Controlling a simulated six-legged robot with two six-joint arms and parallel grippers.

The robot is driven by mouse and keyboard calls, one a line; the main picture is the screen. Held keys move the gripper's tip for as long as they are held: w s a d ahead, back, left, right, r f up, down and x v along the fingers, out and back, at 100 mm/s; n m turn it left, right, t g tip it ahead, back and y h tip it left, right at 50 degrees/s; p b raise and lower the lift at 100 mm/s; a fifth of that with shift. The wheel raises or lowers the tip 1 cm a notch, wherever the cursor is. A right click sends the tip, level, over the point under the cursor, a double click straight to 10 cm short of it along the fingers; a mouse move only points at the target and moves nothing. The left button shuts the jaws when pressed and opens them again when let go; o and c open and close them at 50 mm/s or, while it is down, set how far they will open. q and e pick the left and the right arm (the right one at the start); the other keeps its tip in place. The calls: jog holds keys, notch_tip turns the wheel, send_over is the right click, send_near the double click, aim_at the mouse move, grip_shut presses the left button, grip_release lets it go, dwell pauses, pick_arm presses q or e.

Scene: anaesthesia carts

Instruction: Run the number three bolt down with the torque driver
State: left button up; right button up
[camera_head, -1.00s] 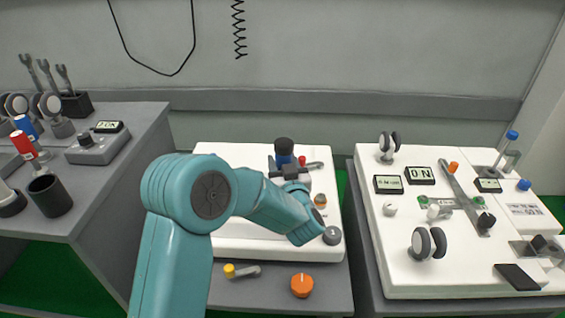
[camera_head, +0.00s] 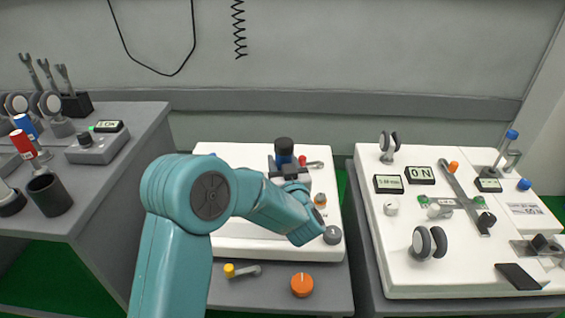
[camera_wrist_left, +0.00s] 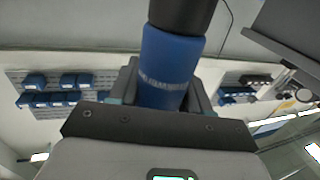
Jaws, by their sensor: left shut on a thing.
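A torque driver with a black top and blue grip (camera_head: 284,150) stands upright over the white board (camera_head: 232,165) in the middle of the head view. My left gripper (camera_head: 285,168) is shut around its blue part. In the left wrist view the blue barrel (camera_wrist_left: 167,62) sits between the jaws, with the black section beyond it. The driver's lower end is hidden by my gripper and arm. I cannot make out the number three bolt; my arm covers much of the board. My right gripper is not in view.
An orange knob (camera_head: 302,285) and a yellow-ended grey piece (camera_head: 242,271) lie on the front ledge. A red-ended piece (camera_head: 312,164) is close right of the driver. The right cart (camera_head: 450,270) holds displays and knobs; the left bench (camera_head: 112,180) holds tools and a black cup (camera_head: 49,195).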

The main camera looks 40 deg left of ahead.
aim_at(283, 143)
pick_arm(q)
jog(key=shift+f, duration=0.25)
jog(key=shift+r+p, duration=2.2)
jog(key=shift+r, duration=1.05)
jog(key=shift+w+f, duration=0.1)
